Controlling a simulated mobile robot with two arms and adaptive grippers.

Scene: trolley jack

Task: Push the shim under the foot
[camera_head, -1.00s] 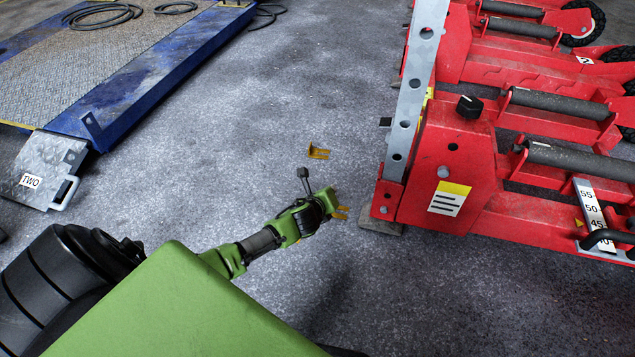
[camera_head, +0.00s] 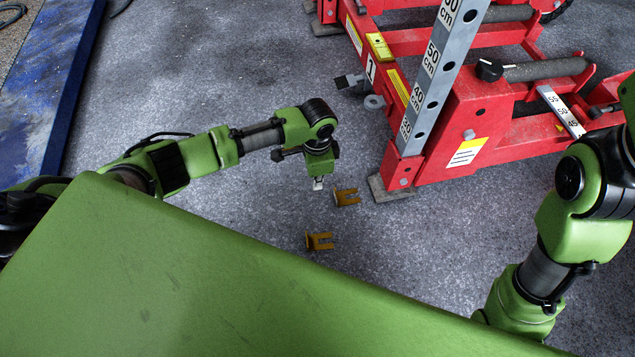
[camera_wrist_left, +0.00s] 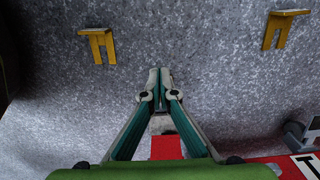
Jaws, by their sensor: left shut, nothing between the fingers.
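Two forked yellow shims lie on the grey floor: one (camera_head: 347,197) just left of the red jack's grey foot (camera_head: 388,190), with a small gap, the other (camera_head: 320,241) lower in the picture. My left gripper (camera_head: 318,184) points down, just left of the nearer shim, its fingers together and empty. In the left wrist view its closed fingertips (camera_wrist_left: 160,74) sit over bare floor, with one shim (camera_wrist_left: 101,43) at upper left and the other (camera_wrist_left: 284,27) at upper right. My right arm shows at the right edge of the head view; its gripper is out of frame.
The red jack frame (camera_head: 460,130) with its upright hole-punched grey bar (camera_head: 432,80) fills the upper right. A blue platform (camera_head: 45,100) stands at the left edge.

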